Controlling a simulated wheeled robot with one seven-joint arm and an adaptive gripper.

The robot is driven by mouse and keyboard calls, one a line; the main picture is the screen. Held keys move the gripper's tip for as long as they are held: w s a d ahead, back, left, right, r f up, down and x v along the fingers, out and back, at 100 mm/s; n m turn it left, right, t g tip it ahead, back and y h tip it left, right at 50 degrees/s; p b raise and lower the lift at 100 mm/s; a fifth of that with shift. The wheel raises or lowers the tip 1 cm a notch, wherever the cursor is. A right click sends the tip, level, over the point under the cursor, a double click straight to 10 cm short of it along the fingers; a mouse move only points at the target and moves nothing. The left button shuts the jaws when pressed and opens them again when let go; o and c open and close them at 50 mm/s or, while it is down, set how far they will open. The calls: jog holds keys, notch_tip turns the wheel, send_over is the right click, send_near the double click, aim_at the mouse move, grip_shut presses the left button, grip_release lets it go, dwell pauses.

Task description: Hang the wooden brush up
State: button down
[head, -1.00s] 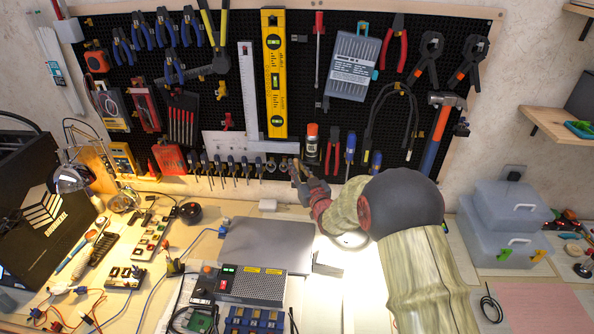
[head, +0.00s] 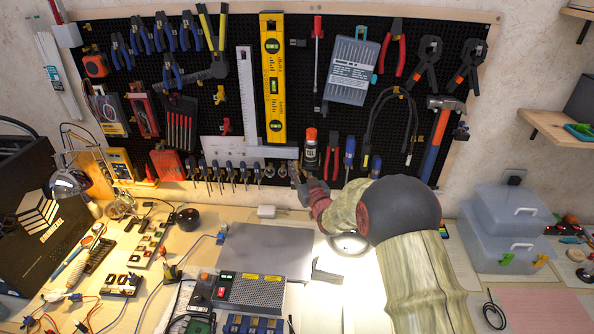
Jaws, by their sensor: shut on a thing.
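My gripper (head: 304,184) is in front of the lower edge of the pegboard (head: 340,185), just below the spray can and right of the row of small tools. It is shut on a small tan piece (head: 294,172), which seems to be the wooden brush. Most of the brush is hidden by the gripper or too small to make out. I cannot tell whether it touches the board or a hook. A yellow hook (head: 219,95) and a red hook (head: 226,126) on the board look empty.
A spray can (head: 311,152), red pliers (head: 333,157) and a screwdriver (head: 349,156) crowd the board by my gripper. A yellow level (head: 273,80) and a hammer (head: 438,135) hang higher. A grey laptop-like slab (head: 265,250) lies on the bench below.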

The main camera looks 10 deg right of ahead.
jog(key=c, duration=1.7)
grip_release()
jog(key=shift+o, duration=0.4)
jog(key=shift+s, duration=0.1)
jog(key=s+d, duration=0.2)
jog(key=s, duration=1)
jog(key=s+d+r+m+g+h, duration=0.1)
jog(key=s+r+m+g+h, duration=0.15)
jog(key=s+r+g, duration=0.6)
jog(key=s+a+g, duration=0.3)
jog(key=s, duration=2.9)
jog(key=shift+s+a+r+n+g, duration=0.25)
jog(key=shift+r+n+g, duration=0.1)
jog(key=shift+r, duration=0.1)
